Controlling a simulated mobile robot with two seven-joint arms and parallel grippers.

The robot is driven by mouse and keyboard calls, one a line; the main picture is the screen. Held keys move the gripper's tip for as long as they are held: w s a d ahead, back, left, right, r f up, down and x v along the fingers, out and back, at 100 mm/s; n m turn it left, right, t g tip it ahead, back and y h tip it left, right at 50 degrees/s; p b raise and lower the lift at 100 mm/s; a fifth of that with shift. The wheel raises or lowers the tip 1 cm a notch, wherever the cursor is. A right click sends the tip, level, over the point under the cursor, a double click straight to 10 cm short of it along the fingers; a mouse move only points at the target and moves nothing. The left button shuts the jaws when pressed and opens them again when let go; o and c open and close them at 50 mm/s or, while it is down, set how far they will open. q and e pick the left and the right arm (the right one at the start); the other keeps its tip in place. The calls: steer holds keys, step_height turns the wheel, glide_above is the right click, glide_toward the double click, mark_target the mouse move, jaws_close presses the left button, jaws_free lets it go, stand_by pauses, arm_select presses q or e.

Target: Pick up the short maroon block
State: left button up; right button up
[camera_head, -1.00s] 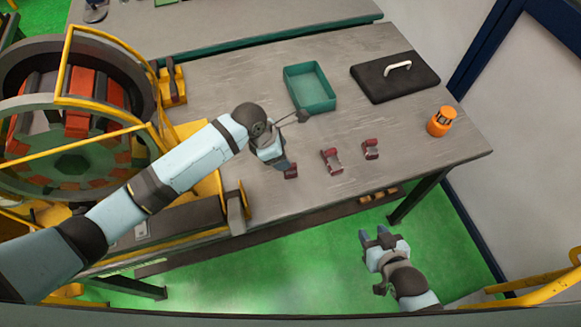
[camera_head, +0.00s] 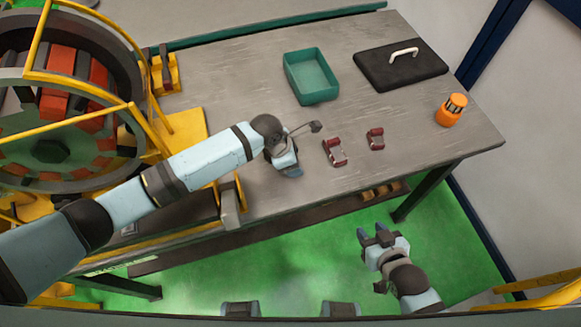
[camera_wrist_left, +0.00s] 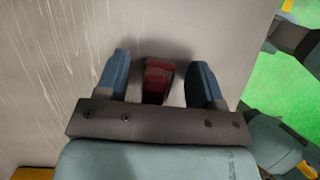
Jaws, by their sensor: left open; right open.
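A maroon block (camera_wrist_left: 157,80) lies on the table between the two blue fingers of my left gripper in the left wrist view, with gaps on both sides. My left gripper (camera_head: 292,171) is open, low over the table, and hides this block in the head view. Two other maroon blocks with grey parts lie to its right: a longer one (camera_head: 334,152) and a smaller one (camera_head: 375,138). I cannot tell for sure which of the three is the short one. My right gripper (camera_head: 371,236) is open and empty, off the table's front edge.
A green tray (camera_head: 311,98) and a black lid-like board (camera_head: 380,74) with a white handle are at the back of the table (camera_head: 235,85). An orange container (camera_head: 451,110) stands at the right. The large stator (camera_head: 60,100) with yellow rails is at the left.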

arm_select(q)
jaws_close()
stand_by(0.3)
steer(key=shift+r, duration=0.15)
